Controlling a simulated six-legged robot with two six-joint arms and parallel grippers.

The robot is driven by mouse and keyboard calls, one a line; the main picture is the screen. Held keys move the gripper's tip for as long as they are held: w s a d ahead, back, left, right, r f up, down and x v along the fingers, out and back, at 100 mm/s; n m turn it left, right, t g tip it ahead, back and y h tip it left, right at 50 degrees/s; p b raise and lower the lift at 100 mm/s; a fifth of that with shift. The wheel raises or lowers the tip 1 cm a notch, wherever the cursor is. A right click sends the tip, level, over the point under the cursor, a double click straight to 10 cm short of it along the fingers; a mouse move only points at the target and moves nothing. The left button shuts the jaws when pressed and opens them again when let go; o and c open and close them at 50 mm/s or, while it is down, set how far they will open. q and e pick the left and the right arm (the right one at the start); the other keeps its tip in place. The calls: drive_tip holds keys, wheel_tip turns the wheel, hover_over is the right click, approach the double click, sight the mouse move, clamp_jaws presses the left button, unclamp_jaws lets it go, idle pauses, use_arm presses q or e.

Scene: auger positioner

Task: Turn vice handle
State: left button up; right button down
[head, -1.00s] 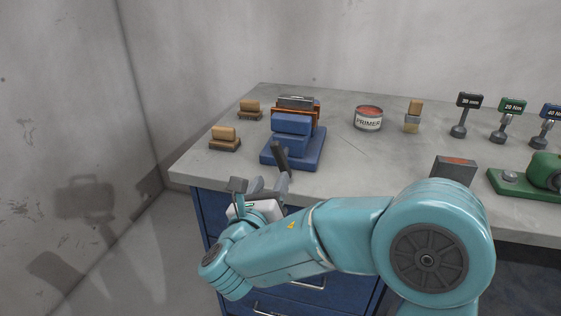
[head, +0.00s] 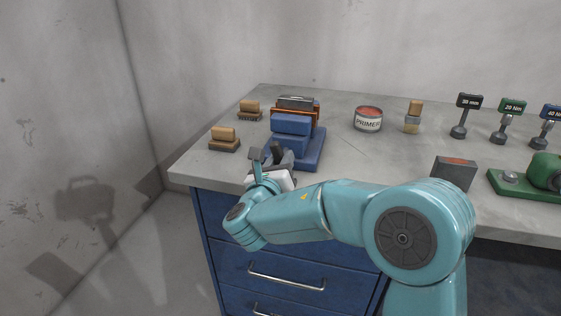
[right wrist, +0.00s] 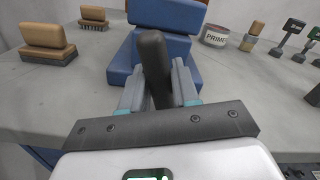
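The blue vice (head: 290,135) stands on the bench near its left end, with grey and orange jaw parts on top. Its dark handle (right wrist: 155,68) sticks up in front of the vice body; its top also shows in the head view (head: 278,149). My right gripper (right wrist: 160,85) has its two grey fingers on either side of the handle, with little or no gap showing. Whether they press on it cannot be made out. In the head view the right gripper (head: 272,160) is at the front of the vice, over the bench's front edge. My left gripper is not in view.
Two wooden brushes (head: 224,139) lie left of the vice. A primer can (head: 368,119) and a paintbrush (head: 413,117) stand to its right. A grey block (head: 454,173) and a green machine (head: 540,176) are farther right. Blue drawers (head: 270,275) are below the bench (head: 380,155).

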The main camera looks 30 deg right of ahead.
drive_tip(key=shift+f+m+b, duration=0.15)
drive_tip(key=shift+m+b, duration=0.35)
drive_tip(key=shift+b, duration=0.1)
drive_tip(key=m+b, duration=0.9)
drive_tip(key=b, duration=0.1)
drive_tip(key=shift+f, duration=0.15)
drive_tip(key=m+b, duration=0.2)
drive_tip(key=shift+m+b, duration=0.4)
drive_tip(key=c, duration=1.8)
unclamp_jaws()
drive_tip(key=shift+r+m+b, duration=0.2)
drive_tip(key=shift+m+b, duration=0.25)
drive_tip(key=shift+m, duration=0.15)
drive_tip(key=shift+c, duration=0.2)
drive_tip(key=shift+r, duration=0.1)
drive_tip(key=o, duration=0.9)
